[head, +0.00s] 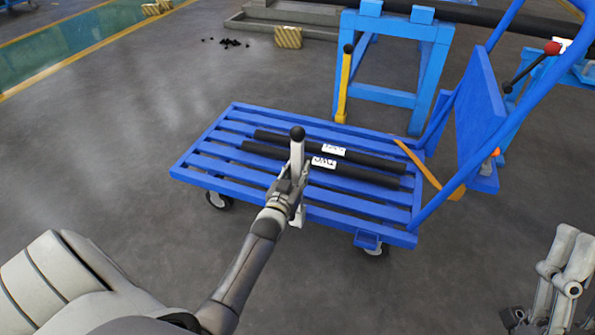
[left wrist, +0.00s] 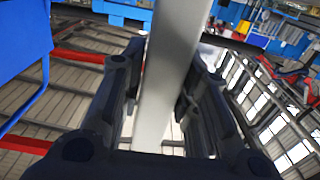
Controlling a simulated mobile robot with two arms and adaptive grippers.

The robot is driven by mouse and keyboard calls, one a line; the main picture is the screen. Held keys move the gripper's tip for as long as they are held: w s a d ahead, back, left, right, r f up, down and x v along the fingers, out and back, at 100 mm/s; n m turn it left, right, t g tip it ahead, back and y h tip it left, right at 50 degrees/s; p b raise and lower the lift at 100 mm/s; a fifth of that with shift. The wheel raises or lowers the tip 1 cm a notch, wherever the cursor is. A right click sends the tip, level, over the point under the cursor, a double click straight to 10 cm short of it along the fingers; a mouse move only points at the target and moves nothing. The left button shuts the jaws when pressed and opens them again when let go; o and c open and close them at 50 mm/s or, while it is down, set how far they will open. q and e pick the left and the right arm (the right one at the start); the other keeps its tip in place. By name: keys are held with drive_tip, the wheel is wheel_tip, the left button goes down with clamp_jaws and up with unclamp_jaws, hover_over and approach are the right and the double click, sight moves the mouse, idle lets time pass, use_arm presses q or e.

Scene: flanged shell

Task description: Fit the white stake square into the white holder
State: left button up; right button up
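The white stake (head: 297,154) is an upright bar with a black ball on top, at the near side of the blue cart. My left gripper (head: 295,180) is shut around it below the ball. In the left wrist view the white stake (left wrist: 168,75) runs between the two dark fingers (left wrist: 160,95). A short white piece (head: 298,216) shows below the gripper at the cart's near edge; I cannot tell whether it is the stake's lower end or the white holder. My right gripper (head: 571,250) is at the lower right, apart from the cart; its opening is unclear.
The blue slatted cart (head: 215,163) bears two black bars (head: 345,173) with white labels. Its blue push handle (head: 455,170) rises at the right. A yellow stake (head: 344,88) with a black ball stands at a blue stand (head: 430,75) behind.

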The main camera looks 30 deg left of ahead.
use_arm(q)
drive_tip(key=o, duration=0.4)
drive_tip(key=shift+c, duration=0.2)
drive_tip(key=shift+f, duration=0.2)
drive_tip(key=v, duration=1.2)
drive_tip(key=shift+r, duration=0.15)
